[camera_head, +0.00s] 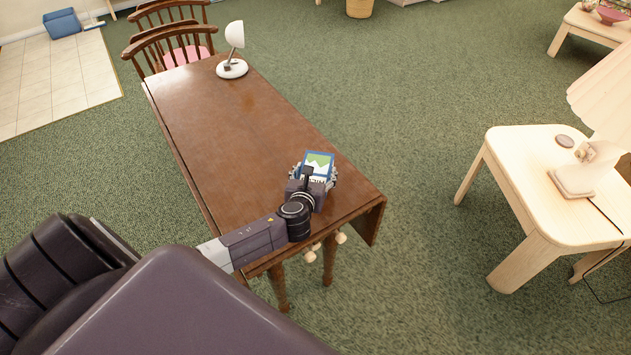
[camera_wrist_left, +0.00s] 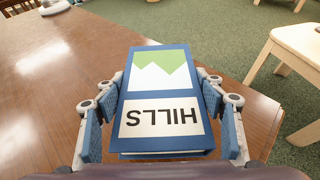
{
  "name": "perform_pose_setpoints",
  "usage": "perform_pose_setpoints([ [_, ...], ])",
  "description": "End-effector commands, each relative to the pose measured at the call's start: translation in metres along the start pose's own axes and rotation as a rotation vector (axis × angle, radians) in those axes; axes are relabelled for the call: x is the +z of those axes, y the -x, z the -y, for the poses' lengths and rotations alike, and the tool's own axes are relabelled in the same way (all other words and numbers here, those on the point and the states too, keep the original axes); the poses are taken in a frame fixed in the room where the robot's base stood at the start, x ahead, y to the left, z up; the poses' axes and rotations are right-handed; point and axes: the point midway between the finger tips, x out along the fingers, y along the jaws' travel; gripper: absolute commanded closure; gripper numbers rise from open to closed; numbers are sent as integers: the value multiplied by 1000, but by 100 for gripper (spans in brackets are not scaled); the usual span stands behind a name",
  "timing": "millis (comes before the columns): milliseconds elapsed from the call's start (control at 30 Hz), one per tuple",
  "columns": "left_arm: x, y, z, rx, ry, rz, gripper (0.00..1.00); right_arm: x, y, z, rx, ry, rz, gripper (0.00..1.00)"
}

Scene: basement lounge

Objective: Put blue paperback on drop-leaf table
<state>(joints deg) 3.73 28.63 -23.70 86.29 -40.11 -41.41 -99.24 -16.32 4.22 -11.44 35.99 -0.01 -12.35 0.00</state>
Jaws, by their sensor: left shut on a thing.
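The blue paperback (camera_head: 319,164) has a green and white hill picture and shows over the near right part of the drop-leaf table (camera_head: 230,120), a brown wooden table. In the left wrist view the paperback (camera_wrist_left: 158,95) lies between the two fingers, its cover facing the camera and the word HILLS upside down. My left gripper (camera_head: 314,176) is shut on the paperback by its sides. The gripper also fills the lower part of the left wrist view (camera_wrist_left: 160,115). Whether the book touches the tabletop cannot be told. My right gripper is not in view.
A white lamp (camera_head: 232,68) stands at the table's far end, with wooden chairs (camera_head: 170,45) behind it. A pale side table (camera_head: 535,185) with a lamp stands to the right. The middle of the tabletop is clear. Green carpet lies around.

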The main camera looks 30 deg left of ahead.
Motion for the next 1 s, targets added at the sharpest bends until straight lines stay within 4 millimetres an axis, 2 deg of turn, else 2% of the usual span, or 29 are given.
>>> perform_pose_setpoints([
  [100,-21,-8,0,1,1,-3,66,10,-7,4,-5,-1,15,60],
  [200,-32,-13,1,0,1,-2,66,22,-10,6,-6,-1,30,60],
  [367,-36,-15,1,-2,1,0,66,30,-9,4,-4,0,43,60],
  [700,-40,-17,1,-1,0,0,66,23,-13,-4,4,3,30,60],
  [733,-40,-16,1,-1,0,-1,34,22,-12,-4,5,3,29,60],
  [867,-40,-16,1,-1,0,-2,19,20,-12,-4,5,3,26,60],
  [1000,-40,-16,1,-1,0,-2,19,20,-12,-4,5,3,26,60],
])
